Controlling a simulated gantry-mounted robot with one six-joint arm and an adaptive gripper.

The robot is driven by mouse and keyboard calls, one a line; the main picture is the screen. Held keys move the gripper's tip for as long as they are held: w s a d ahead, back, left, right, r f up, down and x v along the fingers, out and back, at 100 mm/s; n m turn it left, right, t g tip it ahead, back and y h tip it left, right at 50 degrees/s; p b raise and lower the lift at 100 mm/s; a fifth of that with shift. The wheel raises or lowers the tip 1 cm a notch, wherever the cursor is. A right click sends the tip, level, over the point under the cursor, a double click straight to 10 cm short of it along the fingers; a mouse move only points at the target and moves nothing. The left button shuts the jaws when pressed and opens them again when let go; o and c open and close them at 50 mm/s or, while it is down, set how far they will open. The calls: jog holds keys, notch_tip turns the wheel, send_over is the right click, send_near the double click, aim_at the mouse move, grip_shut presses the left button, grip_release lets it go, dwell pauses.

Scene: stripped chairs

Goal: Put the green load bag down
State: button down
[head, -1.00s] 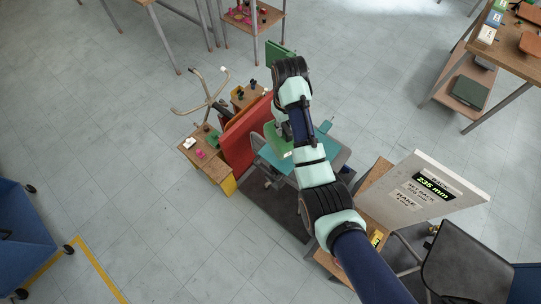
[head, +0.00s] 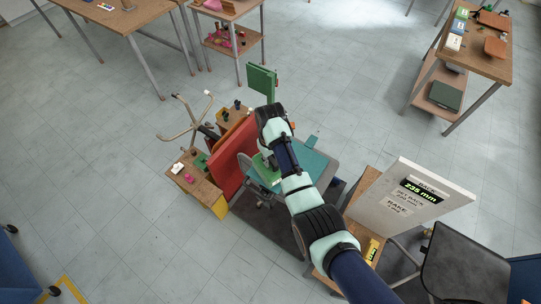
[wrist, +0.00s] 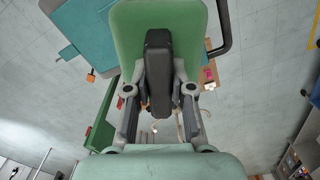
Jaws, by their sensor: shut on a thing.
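The green load bag (head: 264,174) is at the left part of the teal chair seat (head: 311,163) in the head view, partly hidden by my arm. In the wrist view the bag (wrist: 125,30) fills the top middle, with a dark grip piece (wrist: 158,50) on it. My gripper (wrist: 158,78) is closed around this dark piece; in the head view my gripper (head: 268,157) is over the bag. The teal seat (wrist: 85,35) shows behind the bag in the wrist view. I cannot tell whether the bag touches the seat.
A red panel (head: 232,155) stands close left of the seat, beside a small wooden table (head: 200,192). A green panel (head: 262,82) rises behind. A white sign board (head: 415,197) and a dark chair (head: 462,265) stand at the right. Floor at the left is open.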

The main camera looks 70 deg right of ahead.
jog(key=shift+r, duration=0.1)
jog(key=c, duration=1.4)
grip_release()
jog(key=shift+f, duration=0.2)
jog(key=o, duration=0.4)
jog(key=shift+r, duration=0.15)
notch_tip(320, 180, up, 11)
jog(key=shift+r+p, duration=0.1)
jog(key=shift+p, duration=0.95)
jog(key=shift+r+p, duration=0.45)
jog(key=shift+p, duration=0.05)
